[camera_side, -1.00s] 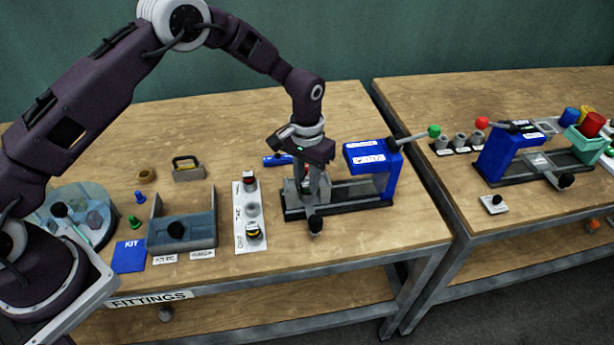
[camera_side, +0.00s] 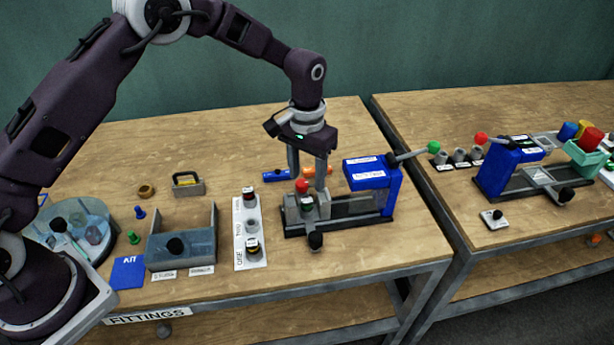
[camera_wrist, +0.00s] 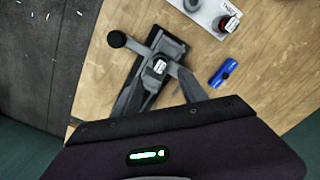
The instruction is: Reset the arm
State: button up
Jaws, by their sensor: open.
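My gripper (camera_side: 309,183) is open and empty, pointing down over the left end of the near blue press (camera_side: 373,174). A small part with a white label (camera_side: 307,204) sits in the press's grey holder (camera_side: 323,204), just below the fingertips. A red round thing (camera_side: 302,186) shows just above it; I cannot tell whether they are joined. In the wrist view, the white-labelled part (camera_wrist: 159,66) stands between the spread fingers. The press lever (camera_side: 409,155) with its green knob (camera_side: 434,147) extends to the right.
A white labelled strip (camera_side: 239,235) with small parts lies left of the press. A grey tray (camera_side: 183,251) and blue KIT card (camera_side: 127,272) are farther left. A blue object (camera_side: 276,174) lies behind the press. A second blue press (camera_side: 496,167) stands on the right table.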

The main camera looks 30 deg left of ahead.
jog(key=s+a+r+t, duration=0.1)
jog(key=s+a+r, duration=0.2)
jog(key=s+r, duration=0.6)
jog(key=s+a+r+t, duration=0.2)
jog(key=s+a+r, duration=0.15)
jog(key=r, duration=0.85)
jog(key=s+a+r+t, duration=0.1)
jog(key=s+a+t, duration=0.1)
jog(key=s, duration=1.8)
jog(key=shift+s+a+r+t, duration=0.15)
jog(key=shift+s+a+t, duration=0.05)
jog(key=shift+s+t, duration=0.1)
jog(key=shift+o, duration=0.2)
